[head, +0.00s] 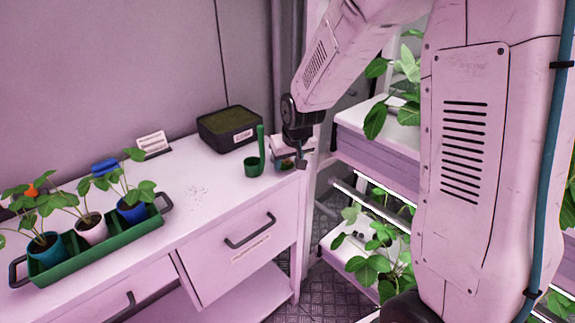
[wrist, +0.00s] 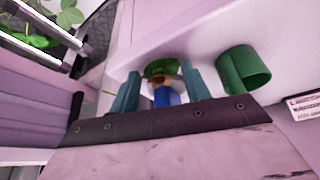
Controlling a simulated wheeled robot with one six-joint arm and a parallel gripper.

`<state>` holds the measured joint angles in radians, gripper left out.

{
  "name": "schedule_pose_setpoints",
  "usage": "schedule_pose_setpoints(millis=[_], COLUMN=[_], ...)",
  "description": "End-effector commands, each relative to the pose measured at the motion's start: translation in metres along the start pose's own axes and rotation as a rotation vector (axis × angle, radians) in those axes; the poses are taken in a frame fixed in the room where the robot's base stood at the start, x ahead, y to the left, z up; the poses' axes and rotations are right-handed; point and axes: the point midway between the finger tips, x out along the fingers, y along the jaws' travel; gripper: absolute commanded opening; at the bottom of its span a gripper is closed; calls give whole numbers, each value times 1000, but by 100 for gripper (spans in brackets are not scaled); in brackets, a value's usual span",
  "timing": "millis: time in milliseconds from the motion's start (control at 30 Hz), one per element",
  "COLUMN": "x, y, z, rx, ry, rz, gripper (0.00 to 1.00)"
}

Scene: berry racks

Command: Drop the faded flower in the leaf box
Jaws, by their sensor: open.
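My gripper (head: 297,160) is at the right end of the white counter, low over its edge. In the wrist view its two teal fingers (wrist: 160,70) stand apart. Between and beyond them is a small cluster with a green leaf-like piece (wrist: 162,67), a brownish bit (wrist: 160,81) and a blue piece (wrist: 166,97). I cannot tell whether the brownish bit is the faded flower, nor whether the cluster touches the fingers. In the head view the gripper partly hides a small container (head: 284,163) with dark and coloured contents. I cannot tell for sure whether it is the leaf box.
A green scoop (head: 252,166) with an upright handle stands just left of the gripper, also in the wrist view (wrist: 243,70). A black box (head: 230,139) with dark green contents is behind. A green tray (head: 95,243) of potted plants is left. Plant racks (head: 375,150) stand right.

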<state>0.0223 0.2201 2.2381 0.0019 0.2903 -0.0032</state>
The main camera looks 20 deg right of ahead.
Motion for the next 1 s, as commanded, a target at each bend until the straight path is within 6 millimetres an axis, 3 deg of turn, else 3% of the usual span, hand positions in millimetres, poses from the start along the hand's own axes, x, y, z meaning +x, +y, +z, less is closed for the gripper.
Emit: schedule_pose_setpoints(millis=[33, 200, 667, 1000], x=[0, 0, -3, -22], y=[0, 0, 0, 0], z=[0, 0, -1, -9], rx=[0, 0, 0, 0], ry=[0, 0, 0, 2], rz=[0, 0, 0, 0], gripper=[47, 0, 0, 0])
